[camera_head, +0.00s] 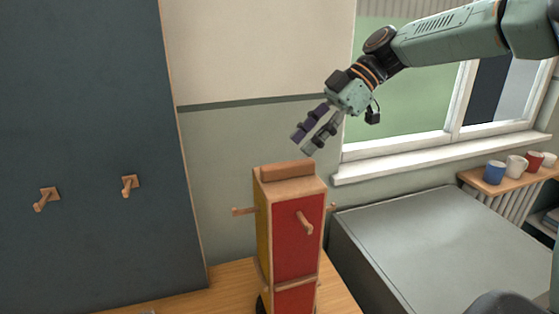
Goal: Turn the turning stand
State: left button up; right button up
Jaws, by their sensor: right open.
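The turning stand (292,240) is a tall narrow block standing upright on a wooden table. One face is red and the face to its left is yellow. Wooden pegs stick out from its sides, and a wooden block (288,171) sits on its top. My right gripper (304,145) is open and empty, pointing down and left, a little above the stand's top. It appears apart from the stand. The stand's base is partly hidden at the bottom edge. My left gripper is not in view.
A dark panel with two wooden pegs (130,185) stands at the left. A grey box-like surface (440,240) lies to the right of the stand. Several mugs (516,165) stand on a wooden shelf below the window. The wooden tabletop (228,283) left of the stand is mostly clear.

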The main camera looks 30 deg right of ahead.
aim_at(284, 164)
jog(key=x, duration=0.6)
jog(key=shift+s+a+r+p, duration=0.15)
jog(key=shift+s+a+p, duration=0.2)
jog(key=shift+a+p, duration=0.05)
jog(key=shift+a+f, duration=0.2)
jog(key=shift+f, duration=0.25)
jog(key=shift+w+f, duration=0.15)
jog(key=shift+w, duration=0.2)
jog(key=shift+s+a, duration=0.15)
jog(key=shift+s, duration=0.05)
jog(key=c, duration=0.4)
jog(key=shift+w, duration=0.1)
jog(key=c, duration=0.5)
grip_shut()
